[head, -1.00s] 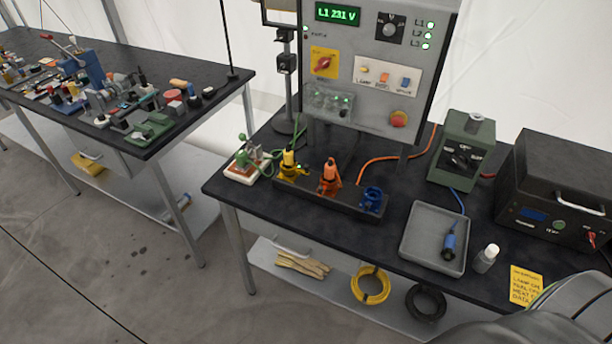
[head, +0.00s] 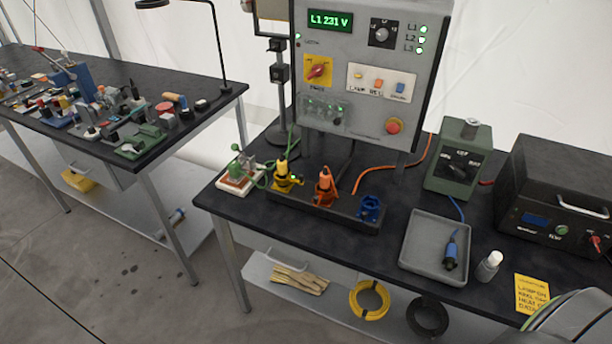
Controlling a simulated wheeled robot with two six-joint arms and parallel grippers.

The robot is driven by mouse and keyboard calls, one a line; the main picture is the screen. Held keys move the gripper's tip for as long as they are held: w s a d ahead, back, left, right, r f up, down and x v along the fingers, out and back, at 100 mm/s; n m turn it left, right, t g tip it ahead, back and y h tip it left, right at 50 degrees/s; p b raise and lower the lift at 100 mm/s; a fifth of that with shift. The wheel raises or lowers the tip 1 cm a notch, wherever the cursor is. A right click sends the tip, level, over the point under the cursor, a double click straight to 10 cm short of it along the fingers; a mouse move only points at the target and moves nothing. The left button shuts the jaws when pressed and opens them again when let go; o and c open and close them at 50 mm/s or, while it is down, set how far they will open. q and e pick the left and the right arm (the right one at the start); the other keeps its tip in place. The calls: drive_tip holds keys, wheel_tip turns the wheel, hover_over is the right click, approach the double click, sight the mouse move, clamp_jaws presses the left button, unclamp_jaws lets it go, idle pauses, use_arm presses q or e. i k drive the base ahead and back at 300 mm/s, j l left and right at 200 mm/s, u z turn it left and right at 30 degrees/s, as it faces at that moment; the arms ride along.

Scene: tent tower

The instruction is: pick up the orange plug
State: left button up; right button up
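The orange plug (head: 325,181) stands upright in the orange socket, the middle one on the dark socket strip (head: 300,207) on the right-hand bench. A yellow plug (head: 282,168) stands in the yellow socket to its left. The blue socket (head: 370,208) to its right looks empty. A blue plug (head: 451,250) with a blue cable lies in the grey tray. Neither gripper can be seen. A grey rounded part at the bottom right corner is likely mine.
A grey control panel (head: 350,85) rises behind the strip. The grey tray (head: 418,263), a white bottle (head: 489,266), a green dial box (head: 461,158) and a black power unit (head: 565,190) stand to the right. A cluttered second bench (head: 190,135) is at left.

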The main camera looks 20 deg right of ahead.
sight(324, 177)
drive_tip(key=z, duration=1.25)
